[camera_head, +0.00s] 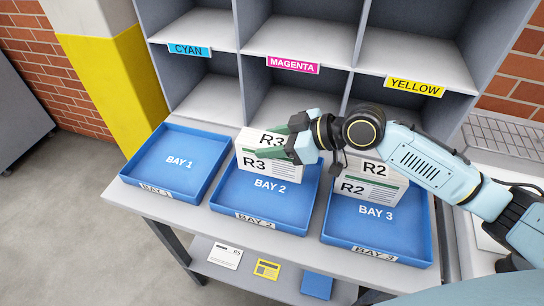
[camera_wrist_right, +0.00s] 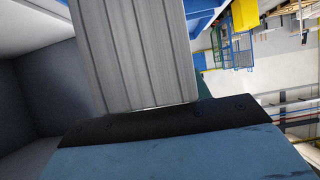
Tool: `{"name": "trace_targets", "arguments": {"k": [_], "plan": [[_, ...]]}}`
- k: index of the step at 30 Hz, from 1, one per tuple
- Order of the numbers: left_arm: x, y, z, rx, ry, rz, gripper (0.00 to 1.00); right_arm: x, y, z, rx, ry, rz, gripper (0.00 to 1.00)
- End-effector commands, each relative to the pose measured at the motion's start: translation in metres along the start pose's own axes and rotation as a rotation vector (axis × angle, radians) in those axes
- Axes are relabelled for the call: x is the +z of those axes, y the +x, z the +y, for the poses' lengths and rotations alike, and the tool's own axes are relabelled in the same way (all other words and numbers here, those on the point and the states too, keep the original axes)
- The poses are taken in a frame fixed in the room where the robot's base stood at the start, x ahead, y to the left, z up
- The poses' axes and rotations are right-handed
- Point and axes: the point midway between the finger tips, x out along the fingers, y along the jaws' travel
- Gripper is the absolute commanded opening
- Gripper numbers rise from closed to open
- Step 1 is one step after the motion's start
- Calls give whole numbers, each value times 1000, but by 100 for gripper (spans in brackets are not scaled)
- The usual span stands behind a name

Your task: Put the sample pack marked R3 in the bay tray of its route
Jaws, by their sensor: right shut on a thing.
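The sample pack marked R3 (camera_head: 262,162) is a white block with black lettering and a green stripe. My right gripper (camera_head: 289,142) is shut on it, with green fingers on its upper right part. The pack is upright and slightly tilted over the back left part of the BAY 2 tray (camera_head: 255,219). I cannot tell whether its bottom touches the tray. In the right wrist view, a pale grey ridged face of the pack (camera_wrist_right: 135,52) fills the middle. My left gripper is not in view.
The blue BAY 1 tray (camera_head: 140,187) is empty. A pack marked R2 (camera_head: 367,187) stands at the back of the BAY 3 tray (camera_head: 375,250), under my right forearm. Grey cubbies labelled CYAN (camera_head: 189,50), MAGENTA (camera_head: 293,65) and YELLOW (camera_head: 414,87) rise behind. Cards lie on the lower shelf (camera_head: 250,277).

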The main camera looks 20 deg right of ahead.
Motion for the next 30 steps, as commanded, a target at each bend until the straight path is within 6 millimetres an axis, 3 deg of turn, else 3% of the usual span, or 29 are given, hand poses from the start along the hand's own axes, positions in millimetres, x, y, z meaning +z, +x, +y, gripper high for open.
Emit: {"name": "trace_targets", "arguments": {"k": [8,21,22,27,30], "plan": [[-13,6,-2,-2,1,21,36,36,20,0,1,2,2,8],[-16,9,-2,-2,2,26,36,41,23,0,1,-1,3,8],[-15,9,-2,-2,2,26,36,43,24,0,0,0,-1,48],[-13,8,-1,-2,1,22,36,43,23,0,0,0,-1,69],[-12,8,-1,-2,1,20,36,43,23,0,0,0,-1,69]]}}
